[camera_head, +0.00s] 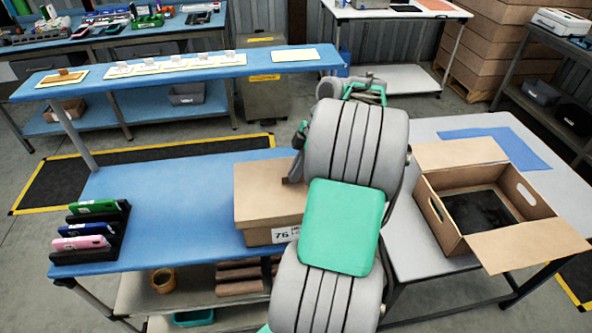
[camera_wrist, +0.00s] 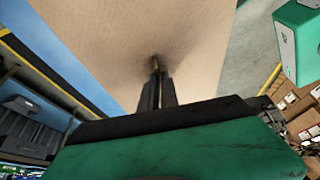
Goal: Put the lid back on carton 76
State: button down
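Carton 76 (camera_head: 257,236) is a brown box on the blue bench, with a white "76" label on its front. A flat brown cardboard lid (camera_head: 262,192) lies over its top. I cannot tell whether it is fully seated, and its right side is hidden behind my arm. In the wrist view the lid (camera_wrist: 110,40) fills the upper middle. My gripper (camera_wrist: 156,68) points at the lid, its two dark fingers close together on a small brownish piece at the lid's surface. In the head view my arm mostly hides the gripper.
An open carton (camera_head: 446,220) with flaps out and a dark item inside stands on the grey table at right. A black rack (camera_head: 115,235) with several coloured cases stands at the blue bench's left end. A raised blue shelf (camera_head: 190,70) runs behind. The bench between rack and carton is clear.

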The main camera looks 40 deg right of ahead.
jog(key=shift+f+b, duration=1.75)
jog(key=shift+f, duration=0.45)
jog(key=shift+f, duration=0.15)
jog(key=c, duration=1.5)
grip_release()
jog(key=shift+c, duration=0.2)
jog(key=p+v, duration=0.2)
jog(key=v, duration=0.6)
notch_tip(320, 180, up, 7)
jog(key=p, duration=0.7)
